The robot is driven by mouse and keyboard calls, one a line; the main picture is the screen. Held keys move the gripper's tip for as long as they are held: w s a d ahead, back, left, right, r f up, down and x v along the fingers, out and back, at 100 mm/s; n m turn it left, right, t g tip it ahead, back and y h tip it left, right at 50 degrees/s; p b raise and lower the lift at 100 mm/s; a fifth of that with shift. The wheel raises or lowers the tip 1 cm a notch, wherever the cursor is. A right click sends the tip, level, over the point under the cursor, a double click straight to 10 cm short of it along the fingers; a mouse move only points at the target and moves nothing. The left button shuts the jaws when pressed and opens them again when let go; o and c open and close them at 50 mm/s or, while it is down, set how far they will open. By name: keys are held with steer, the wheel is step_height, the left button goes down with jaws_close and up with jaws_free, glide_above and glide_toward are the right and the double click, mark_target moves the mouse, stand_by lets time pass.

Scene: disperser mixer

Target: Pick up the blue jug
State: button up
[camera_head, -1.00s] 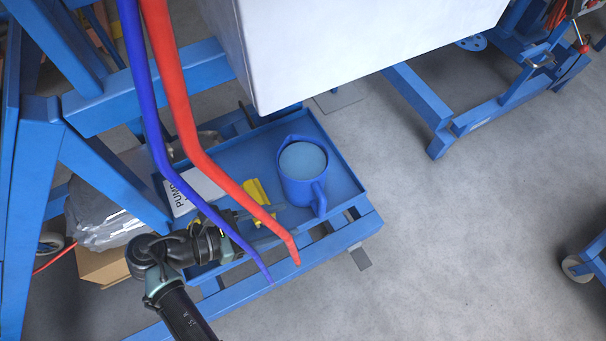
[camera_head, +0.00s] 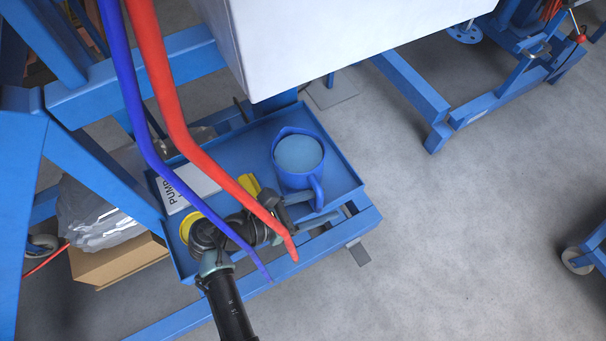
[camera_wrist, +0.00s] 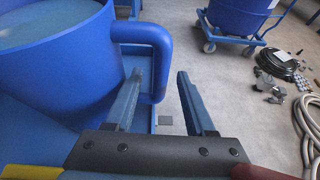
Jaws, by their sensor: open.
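The blue jug (camera_head: 297,178) stands upright on a blue tray (camera_head: 345,178), filled with pale blue content. Its handle (camera_head: 317,192) points toward the front right. In the wrist view the jug (camera_wrist: 55,75) fills the left side, with its handle (camera_wrist: 163,62) beside it. My gripper (camera_head: 322,209) is open at the handle's side of the jug. In the wrist view my gripper (camera_wrist: 160,76) has its left finger by the handle's opening and its right finger outside the handle. The handle's outer bar appears between the fingertips. Contact cannot be told.
A red hose (camera_head: 180,120) and a blue hose (camera_head: 135,120) hang across my arm. A white box-shaped housing (camera_head: 350,40) overhangs the tray. A PUMP label (camera_head: 185,188) and a yellow item (camera_head: 250,184) lie left of the jug.

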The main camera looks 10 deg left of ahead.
jaws_close()
steer(key=shift+w+r, duration=0.1)
steer(key=shift+r, duration=0.1)
